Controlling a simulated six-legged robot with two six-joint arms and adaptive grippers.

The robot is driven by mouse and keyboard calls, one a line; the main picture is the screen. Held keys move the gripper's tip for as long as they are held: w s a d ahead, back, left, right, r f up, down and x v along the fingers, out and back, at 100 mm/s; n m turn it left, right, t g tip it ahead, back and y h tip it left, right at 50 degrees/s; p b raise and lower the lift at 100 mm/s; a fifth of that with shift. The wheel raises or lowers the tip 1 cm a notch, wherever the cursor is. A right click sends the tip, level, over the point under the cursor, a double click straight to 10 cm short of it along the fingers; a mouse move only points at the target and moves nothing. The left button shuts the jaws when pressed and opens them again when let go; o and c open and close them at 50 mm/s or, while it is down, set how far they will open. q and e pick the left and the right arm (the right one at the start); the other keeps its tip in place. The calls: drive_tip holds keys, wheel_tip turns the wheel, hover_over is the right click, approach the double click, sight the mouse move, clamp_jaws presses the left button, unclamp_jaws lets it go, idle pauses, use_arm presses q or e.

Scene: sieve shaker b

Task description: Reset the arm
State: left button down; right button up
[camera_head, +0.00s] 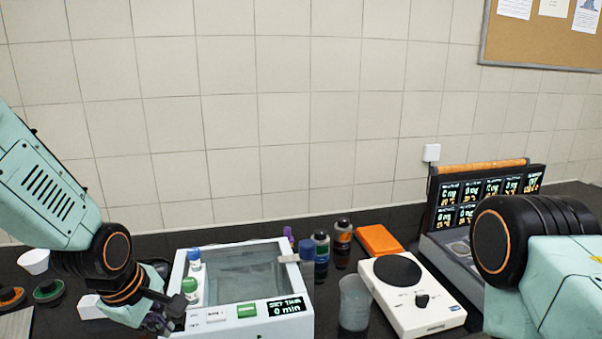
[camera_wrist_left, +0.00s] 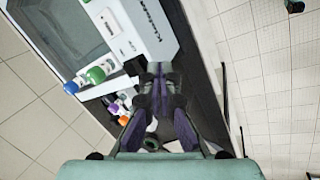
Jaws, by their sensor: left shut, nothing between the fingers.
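My left arm comes in from the left in the head view. Its gripper (camera_head: 165,316) is low beside the left front corner of the white water bath (camera_head: 300,322). In the left wrist view the gripper (camera_wrist_left: 160,72) has its dark fingers together with nothing between them. The bath also shows at the upper left of the wrist view (camera_wrist_left: 152,40). My right arm shows at the right edge of the head view, but its gripper is out of the picture.
A white hotplate stirrer (camera_head: 440,318), a translucent beaker (camera_head: 354,303) and dark bottles (camera_head: 321,250) stand right of the bath. An orange box (camera_head: 378,240) lies behind. A display unit (camera_head: 488,190) stands near my right arm. A white cup (camera_head: 33,261) is at the far left.

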use_arm(q)
drive_tip(key=s+d+f+m+b, duration=0.1)
drive_tip(key=s+f+m+b, duration=0.25)
drive_tip(key=f, duration=0.45)
drive_tip(key=s+f+m+b, duration=0.2)
drive_tip(key=f+m+b, duration=0.2)
drive_tip(key=f, duration=0.4)
drive_tip(key=s+d+f+m+b, duration=0.1)
drive_tip(key=s+f+m+b, duration=0.25)
drive_tip(key=f, duration=0.45)
drive_tip(key=s+f+m+g+y+b, duration=0.1)
drive_tip(key=s+f+m+g+b, duration=0.2)
drive_tip(key=s+f+b, duration=0.9)
drive_tip(key=s+f, duration=0.9)
drive_tip(key=f, duration=0.1)
drive_tip(key=shift+a+f+m+g, duration=0.15)
drive_tip(key=shift+f+m+g, duration=0.15)
drive_tip(key=shift+g, duration=0.1)
